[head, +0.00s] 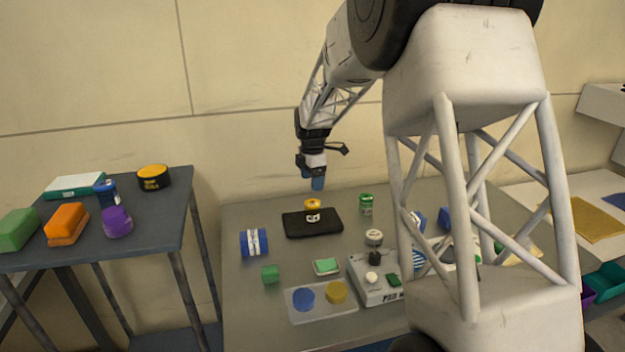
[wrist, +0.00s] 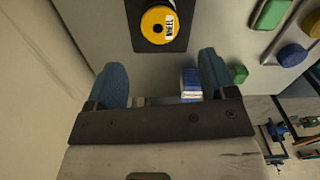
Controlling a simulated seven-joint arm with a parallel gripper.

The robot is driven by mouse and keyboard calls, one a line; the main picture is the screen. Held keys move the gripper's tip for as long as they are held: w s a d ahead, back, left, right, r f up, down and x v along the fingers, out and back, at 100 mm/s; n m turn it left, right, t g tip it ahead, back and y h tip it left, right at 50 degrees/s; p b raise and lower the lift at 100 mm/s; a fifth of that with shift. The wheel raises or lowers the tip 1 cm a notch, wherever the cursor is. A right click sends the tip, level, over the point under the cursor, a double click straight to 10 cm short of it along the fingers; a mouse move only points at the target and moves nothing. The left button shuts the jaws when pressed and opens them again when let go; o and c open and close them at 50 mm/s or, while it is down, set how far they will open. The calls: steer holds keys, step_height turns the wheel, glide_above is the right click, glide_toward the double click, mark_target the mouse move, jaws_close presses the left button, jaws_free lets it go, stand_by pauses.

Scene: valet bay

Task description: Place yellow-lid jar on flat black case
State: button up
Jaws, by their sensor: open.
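The flat black case (head: 332,228) lies on the grey table. The yellow-lid jar (head: 312,203), with a dark body and pale label, stands upright on it near the middle of the case. In the wrist view I look down on the yellow lid (wrist: 155,28) and its white "WHEEL" label, with the dark case (wrist: 136,10) around it. My gripper (head: 318,184) hangs above the jar, apart from it. Its blue fingers (wrist: 162,62) are spread wide with nothing held between them.
A clear tray (head: 320,311) with coloured discs lies nearer. A side table (head: 150,215) at left holds several items. My arm hides part of the right side.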

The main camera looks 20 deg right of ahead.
steer(key=s+a+r+m, duration=0.1)
steer(key=s+r+m, duration=0.25)
steer(key=s, duration=0.45)
steer(key=s+a+r+m+t, duration=0.1)
steer(key=s+r+m, duration=0.25)
steer(key=s, duration=0.55)
steer(key=s+a+r+m, duration=0.1)
steer(key=s+r+m, duration=0.25)
steer(key=s, duration=0.45)
steer(key=s+f+m, duration=0.1)
steer(key=s+m, duration=0.3)
steer(key=s, duration=0.9)
steer(key=s+a+f+m+t, duration=0.1)
steer(key=s+m, duration=0.4)
steer(key=s, duration=0.9)
steer(key=shift+a+f+t, duration=0.3)
steer(key=shift+o, duration=0.4)
steer(key=shift+m, duration=0.25)
steer(key=o, duration=0.4)
steer(key=shift+c, duration=0.2)
